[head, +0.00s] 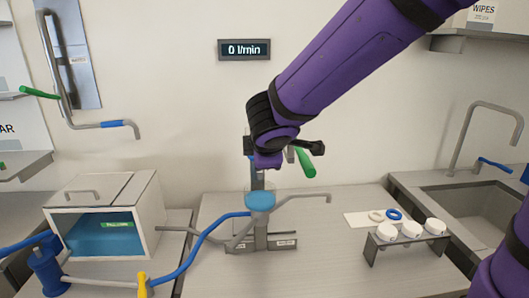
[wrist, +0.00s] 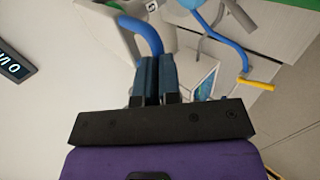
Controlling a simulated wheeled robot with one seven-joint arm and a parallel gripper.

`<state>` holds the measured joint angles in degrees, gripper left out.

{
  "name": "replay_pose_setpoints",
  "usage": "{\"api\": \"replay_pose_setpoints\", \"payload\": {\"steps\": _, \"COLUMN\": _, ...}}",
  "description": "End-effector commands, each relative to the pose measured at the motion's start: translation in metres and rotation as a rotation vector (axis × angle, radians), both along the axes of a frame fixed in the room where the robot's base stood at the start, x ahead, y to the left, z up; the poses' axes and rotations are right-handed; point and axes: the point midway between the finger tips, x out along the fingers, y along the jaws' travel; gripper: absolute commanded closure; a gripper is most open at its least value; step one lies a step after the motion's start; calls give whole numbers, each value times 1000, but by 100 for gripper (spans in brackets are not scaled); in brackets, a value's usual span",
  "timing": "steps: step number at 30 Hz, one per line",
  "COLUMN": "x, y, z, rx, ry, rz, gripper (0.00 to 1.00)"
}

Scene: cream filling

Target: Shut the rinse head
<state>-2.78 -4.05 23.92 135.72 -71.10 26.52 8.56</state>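The fixture that I take to be the rinse head stands at the middle of the counter in the head view. It has a blue round cap (head: 260,201), a grey spout (head: 305,198) and a grey base (head: 262,242). A green handle (head: 305,162) shows just above it, partly behind my wrist. My gripper (wrist: 157,58) is above the fixture, with its two fingers close together. A curved blue tube (wrist: 142,28) passes by the fingertips in the wrist view; I cannot tell whether they touch it. My arm hides the upper part of the fixture.
A wall display (head: 244,49) reads 0 l/min. A white box with a blue interior (head: 106,219) stands left, near a blue pipe (head: 200,243) and a yellow handle (head: 142,286). A rack with white cups (head: 408,238) and a sink (head: 478,208) are right.

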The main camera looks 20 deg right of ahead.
Motion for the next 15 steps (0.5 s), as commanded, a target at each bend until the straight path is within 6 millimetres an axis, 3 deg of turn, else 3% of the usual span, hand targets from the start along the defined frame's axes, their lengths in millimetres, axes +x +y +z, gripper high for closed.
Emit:
{"api": "replay_pose_setpoints", "payload": {"steps": 4, "x": 1, "y": 0, "z": 2, "rx": -1, "ry": -4, "rz": 0, "gripper": 100}}
{"api": "replay_pose_setpoints", "payload": {"steps": 9, "x": 2, "y": 0, "z": 2, "rx": -1, "ry": -4, "rz": 0, "gripper": 61}}
{"api": "replay_pose_setpoints", "payload": {"steps": 15, "x": 2, "y": 0, "z": 2, "rx": 0, "ry": -5, "rz": -1, "gripper": 61}}
